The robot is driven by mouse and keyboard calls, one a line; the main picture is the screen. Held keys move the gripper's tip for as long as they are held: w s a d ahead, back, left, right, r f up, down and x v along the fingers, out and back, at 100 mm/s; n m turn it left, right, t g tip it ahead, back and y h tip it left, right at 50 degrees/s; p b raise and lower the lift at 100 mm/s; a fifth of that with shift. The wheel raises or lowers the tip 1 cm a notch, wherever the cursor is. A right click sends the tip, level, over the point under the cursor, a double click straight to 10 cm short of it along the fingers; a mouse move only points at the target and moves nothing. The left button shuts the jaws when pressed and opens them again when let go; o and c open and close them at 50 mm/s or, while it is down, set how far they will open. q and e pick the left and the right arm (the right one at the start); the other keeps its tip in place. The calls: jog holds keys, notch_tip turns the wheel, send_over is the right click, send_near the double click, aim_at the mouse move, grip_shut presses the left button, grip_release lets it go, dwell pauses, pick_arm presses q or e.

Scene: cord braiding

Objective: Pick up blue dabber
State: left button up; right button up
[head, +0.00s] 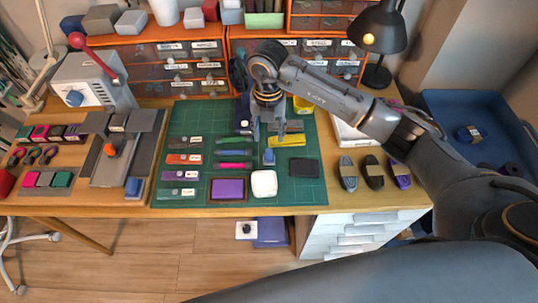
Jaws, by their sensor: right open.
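A small blue dabber (268,156) stands on the green cutting mat (306,195), right of the middle of the mat. My right gripper (269,138) reaches down over it from the upper right. Its two fingers are apart and point down at the mat, with the dabber just below and between the fingertips in the picture. Nothing shows between the fingers, and I cannot tell whether they touch the dabber. My left gripper is not in view.
A purple pad (228,190), a white block (264,184) and a dark pad (304,168) lie close by on the mat. Pens (235,166) lie to the left. Drawer cabinets (190,72) and a black lamp (379,30) stand behind.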

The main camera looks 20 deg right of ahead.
aim_at(269, 150)
notch_tip(269, 150, down, 3)
jog(key=shift+r, duration=0.1)
jog(key=f, duration=0.1)
jog(key=f+p, duration=0.1)
jog(key=f, duration=0.2)
jog(key=shift+s+f, duration=0.15)
jog(key=shift+s, duration=0.15)
jog(key=shift+f, duration=0.5)
grip_shut()
